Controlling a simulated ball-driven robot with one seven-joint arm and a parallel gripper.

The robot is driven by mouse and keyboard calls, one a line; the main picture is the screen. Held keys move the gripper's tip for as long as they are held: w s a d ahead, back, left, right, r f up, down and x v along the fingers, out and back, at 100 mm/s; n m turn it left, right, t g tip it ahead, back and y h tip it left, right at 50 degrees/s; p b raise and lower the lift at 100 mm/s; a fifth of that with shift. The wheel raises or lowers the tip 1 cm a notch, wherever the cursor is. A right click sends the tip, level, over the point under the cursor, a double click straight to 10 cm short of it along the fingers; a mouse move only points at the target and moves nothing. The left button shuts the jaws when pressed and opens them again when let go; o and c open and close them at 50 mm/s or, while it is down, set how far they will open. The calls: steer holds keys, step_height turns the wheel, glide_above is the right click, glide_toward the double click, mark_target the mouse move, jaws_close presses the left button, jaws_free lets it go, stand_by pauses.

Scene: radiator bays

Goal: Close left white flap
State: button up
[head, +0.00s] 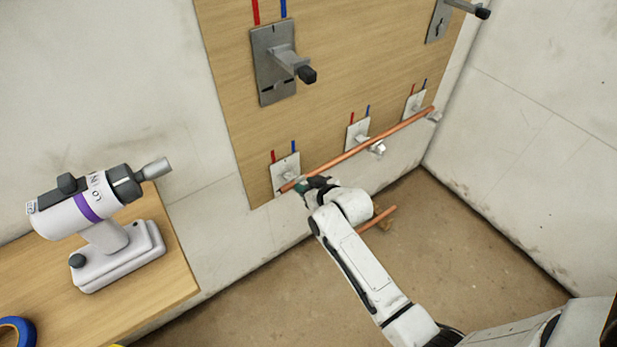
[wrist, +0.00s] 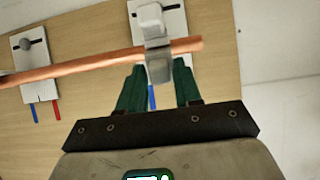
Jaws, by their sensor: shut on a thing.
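The left white flap (wrist: 157,68) belongs to the pipe clip on the leftmost small white plate (head: 286,170). It looks pale grey in the wrist view and sits between my green fingertips, beside the copper pipe (head: 350,152). The pipe crosses the clip close to its free end, which also shows in the wrist view (wrist: 90,63). My gripper (wrist: 158,70) is shut on the flap. In the head view my gripper (head: 305,186) and wrist hide most of this clip, so I cannot tell the flap's exact angle there.
A middle clip (head: 376,148) and a right clip (head: 434,117) are along the same pipe on the wooden board (head: 345,60). A grey bracket (head: 274,65) juts out above. A workbench (head: 175,275) with a white and purple tool (head: 98,215) stands left. Concrete floor lies below.

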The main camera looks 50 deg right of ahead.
steer(key=g+p, duration=0.1)
steer(key=w+r+g+p, duration=0.1)
steer(key=p, duration=0.1)
steer(key=g+y+p, duration=0.1)
steer(key=p, duration=0.1)
steer(key=shift+w+d+r, duration=0.15)
steer(key=shift+d+r, duration=0.05)
steer(key=shift+r, duration=0.2)
steer(key=shift+w+d+g+p, duration=0.1)
steer(key=shift+w+g+p, duration=0.3)
steer(key=shift+g+p, duration=0.45)
steer(key=g, duration=0.1)
steer(key=w+g+y, duration=0.1)
steer(key=g, duration=0.1)
steer(key=shift+w+d+f+g, duration=0.15)
steer(key=shift+w+d+g, duration=0.1)
steer(key=shift+w+d+f+g+y+b, duration=0.1)
steer(key=shift+w+g+y+b, duration=0.25)
steer(key=shift+g+b, duration=0.55)
steer(key=shift+w+d+f+g+y+b, duration=0.1)
steer(key=shift+w+g+y+b, duration=0.2)
steer(key=shift+g+b, duration=0.55)
jaws_close()
steer(key=o, duration=0.9)
jaws_free()
steer(key=shift+c, duration=0.2)
step_height(320, 180, up, 8)
steer(key=p, duration=0.1)
steer(key=shift+w+f, duration=0.2)
